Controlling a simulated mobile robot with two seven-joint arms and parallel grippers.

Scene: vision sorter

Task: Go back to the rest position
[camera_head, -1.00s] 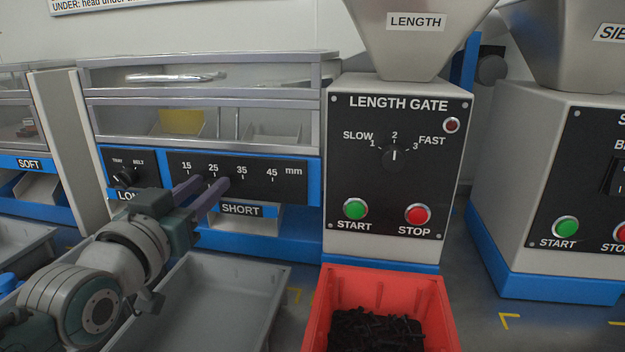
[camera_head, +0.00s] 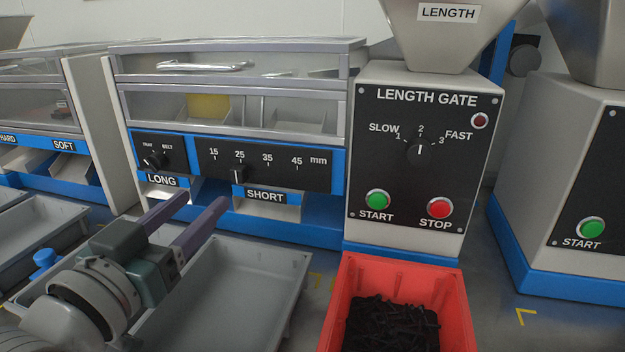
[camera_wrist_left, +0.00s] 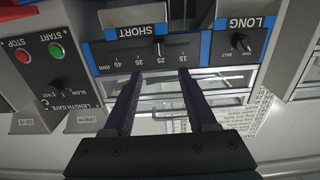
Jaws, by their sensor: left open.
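My left gripper (camera_head: 194,215) is open and empty. In the head view it is above the grey trays, in front of the LONG and SHORT outlets and apart from the panel. Its two purple fingers also show in the left wrist view (camera_wrist_left: 157,76), pointing toward the panel with the mm scale. The slider knob (camera_head: 238,174) on that panel stands near 25. The TRAY/BELT knob (camera_head: 153,160) is to its left. My right gripper is not in view.
The length gate (camera_head: 425,160) has a dial, a green START button (camera_head: 377,200) and a red STOP button (camera_head: 439,208). A red bin (camera_head: 342,313) with many black pieces stands before it. A grey tray (camera_head: 290,262) lies below my gripper.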

